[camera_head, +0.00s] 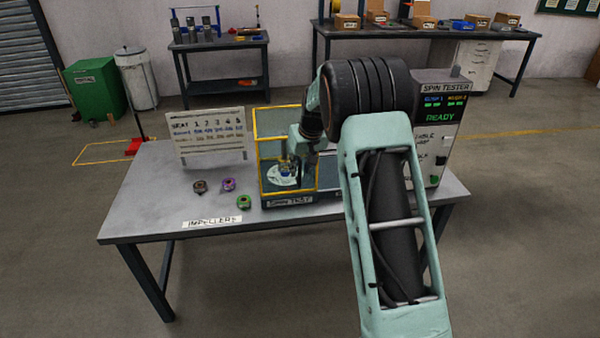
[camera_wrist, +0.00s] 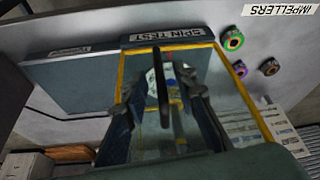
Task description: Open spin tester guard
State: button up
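A dark bar (camera_wrist: 163,105), seemingly the guard's handle, stands out toward the camera. My gripper (camera_head: 290,165) is at the guard in the head view. In the wrist view my gripper (camera_wrist: 161,84) is open, one finger on either side of the bar, with gaps showing; contact is unclear. A white disc (camera_head: 283,182) shows through the guard.
The tester's control box (camera_head: 437,118) reads READY. Three impellers, brown (camera_head: 200,187), purple (camera_head: 228,184) and green (camera_head: 244,202), lie on the grey table (camera_head: 150,210) left of the guard. A seat chart (camera_head: 210,134) stands behind them. The table's front left is clear.

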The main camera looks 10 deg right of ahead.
jog(key=shift+x, duration=1.35)
jog(key=shift+c, duration=0.4)
grip_shut()
